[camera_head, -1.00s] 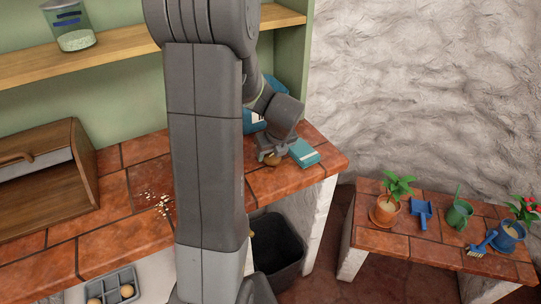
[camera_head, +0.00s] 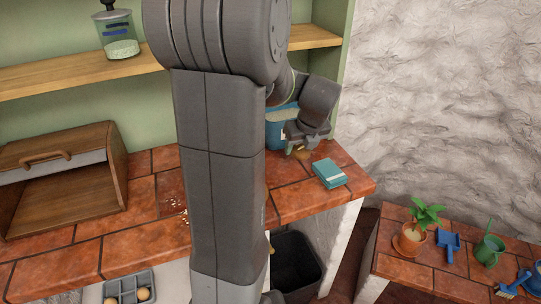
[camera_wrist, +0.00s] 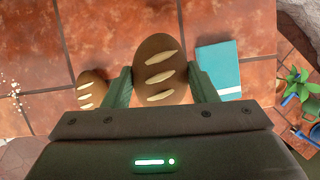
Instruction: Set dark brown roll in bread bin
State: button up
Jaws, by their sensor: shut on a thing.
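My gripper (camera_wrist: 161,88) is shut on a dark brown oval roll (camera_wrist: 160,55) with pale slashes, one finger on each side of it. In the head view the gripper (camera_head: 306,142) is above the right part of the tiled counter, with the roll (camera_head: 302,154) just below it, partly hidden. The wooden bread bin (camera_head: 117,160) stands at the left of the counter. Its front is open and its inside looks empty. A smaller brown roll (camera_wrist: 91,88) lies on the counter beside the held one in the wrist view; I cannot make it out in the head view.
A teal book (camera_head: 330,173) lies near the counter's right end; it also shows in the wrist view (camera_wrist: 219,70). A blue container (camera_head: 278,128) stands behind the gripper. Pale crumbs (camera_head: 184,213) lie on the counter. My arm hides the counter's middle. A shelf (camera_head: 60,79) runs above.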

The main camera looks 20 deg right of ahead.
aim_at(33, 212)
jog(key=u, duration=0.65)
jog(key=j+u, duration=0.25)
jog(key=u, duration=0.15)
jog(key=j+u, duration=0.2)
jog(key=u, duration=0.15)
jog(key=i+j+u, duration=0.1)
jog(key=u, duration=0.3)
jog(key=j, duration=0.1)
